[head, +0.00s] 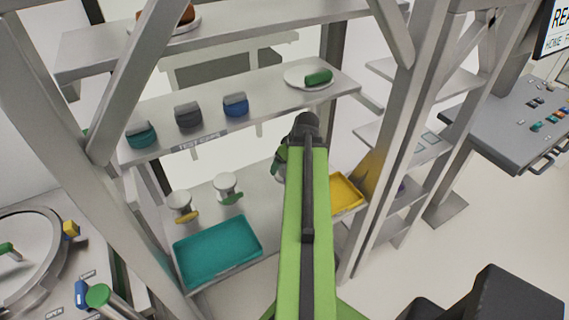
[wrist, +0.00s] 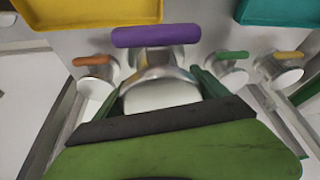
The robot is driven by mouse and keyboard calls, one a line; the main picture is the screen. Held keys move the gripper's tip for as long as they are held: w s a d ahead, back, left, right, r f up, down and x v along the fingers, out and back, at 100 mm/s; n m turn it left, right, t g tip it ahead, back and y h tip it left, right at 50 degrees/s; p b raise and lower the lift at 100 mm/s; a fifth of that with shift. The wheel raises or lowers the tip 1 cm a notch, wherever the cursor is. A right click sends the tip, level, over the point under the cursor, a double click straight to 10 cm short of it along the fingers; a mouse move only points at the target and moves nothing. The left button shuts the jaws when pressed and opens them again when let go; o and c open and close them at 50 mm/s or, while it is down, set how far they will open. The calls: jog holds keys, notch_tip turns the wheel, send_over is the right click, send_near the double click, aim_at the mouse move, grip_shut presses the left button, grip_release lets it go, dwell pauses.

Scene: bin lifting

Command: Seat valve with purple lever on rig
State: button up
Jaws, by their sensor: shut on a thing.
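The valve with the purple lever (wrist: 156,35) is in the middle of the wrist view, its pale round body (wrist: 160,96) between the green fingers of my gripper (wrist: 160,86). My gripper is shut on this body, with the lever across the far side. Whether the valve touches the shelf cannot be told. In the head view my green arm hides most of the gripper and the valve, and no purple shows at the gripper. I cannot tell for sure which fixture is the rig.
Valves with orange (wrist: 92,62), green (wrist: 232,56) and yellow (wrist: 290,56) levers stand close by. A teal tray (head: 218,252) and a yellow tray (head: 346,194) lie on the same shelf. Above, a shelf holds teal, grey and blue caps. Frame posts (head: 385,150) stand at both sides.

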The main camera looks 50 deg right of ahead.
jog(key=shift+r+p, duration=2.2)
jog(key=shift+r, duration=0.3)
jog(key=shift+f, duration=0.15)
